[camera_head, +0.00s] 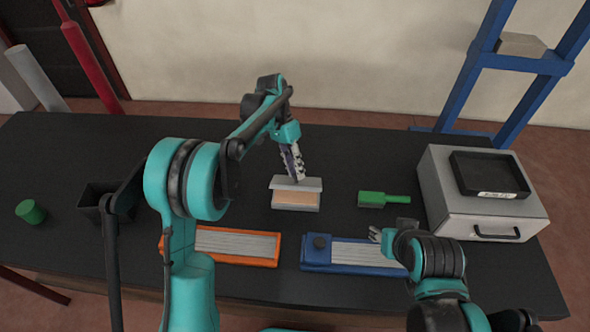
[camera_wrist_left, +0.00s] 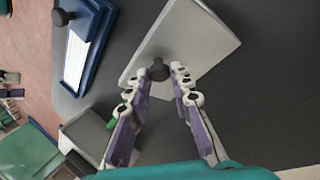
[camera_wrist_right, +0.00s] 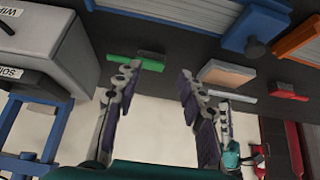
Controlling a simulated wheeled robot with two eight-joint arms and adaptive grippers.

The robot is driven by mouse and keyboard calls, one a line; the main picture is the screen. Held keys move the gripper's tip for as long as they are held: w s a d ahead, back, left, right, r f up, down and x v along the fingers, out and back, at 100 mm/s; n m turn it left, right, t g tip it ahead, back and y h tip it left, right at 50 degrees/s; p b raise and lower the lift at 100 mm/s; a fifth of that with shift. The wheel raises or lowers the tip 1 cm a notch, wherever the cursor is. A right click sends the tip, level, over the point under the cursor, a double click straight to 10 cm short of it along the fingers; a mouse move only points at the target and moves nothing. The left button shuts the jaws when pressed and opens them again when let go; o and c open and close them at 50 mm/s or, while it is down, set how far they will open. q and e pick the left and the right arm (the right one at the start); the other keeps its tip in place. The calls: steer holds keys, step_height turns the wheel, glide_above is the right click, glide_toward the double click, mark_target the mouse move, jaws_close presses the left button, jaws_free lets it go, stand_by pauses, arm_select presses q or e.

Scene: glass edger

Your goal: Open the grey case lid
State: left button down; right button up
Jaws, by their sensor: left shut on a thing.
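The small grey case (camera_head: 295,206) sits mid-table, and its tan inside shows. Its grey lid (camera_head: 297,184) stands raised along the far side of the case. My left gripper (camera_head: 297,180) reaches down to the lid from behind. In the left wrist view its fingertips (camera_wrist_left: 166,78) are shut on the dark knob (camera_wrist_left: 158,69) of the lid (camera_wrist_left: 195,38). The right wrist view also shows the case (camera_wrist_right: 228,74) with its inside exposed. My right gripper (camera_head: 376,235) is off to the right, near the blue-framed block; its fingers (camera_wrist_right: 158,75) are apart and empty.
A green brush-like tool (camera_head: 372,199) lies right of the case. An orange-framed block (camera_head: 273,262) and a blue-framed block (camera_head: 313,265) lie in front. A large grey box (camera_head: 455,225) with a black tray (camera_head: 465,180) stands right. A dark bin (camera_head: 92,212) and green cylinder (camera_head: 30,211) stand left.

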steer(key=shift+w+a+n, duration=0.1)
steer(key=shift+a+n, duration=0.05)
steer(key=shift+n, duration=0.15)
steer(key=c, duration=0.9)
steer(key=w+a+n, duration=0.1)
steer(key=a+n, duration=0.1)
steer(key=n, duration=0.1)
steer(key=w+a+n, duration=0.1)
steer(key=a+n, duration=0.1)
steer(key=n, duration=0.2)
steer(key=w+a+n, duration=0.1)
steer(key=a+n, duration=0.1)
steer(key=n, duration=0.2)
steer(key=shift+f+h, duration=0.35)
steer(key=shift+h, duration=0.05)
jaws_close()
steer(key=n+t, duration=0.3)
steer(key=n, duration=2)
glide_toward(293, 183)
steer(key=x, duration=0.4)
steer(key=shift+w+d, duration=0.3)
steer(key=shift+w+r, duration=0.1)
steer(key=shift+w, duration=0.55)
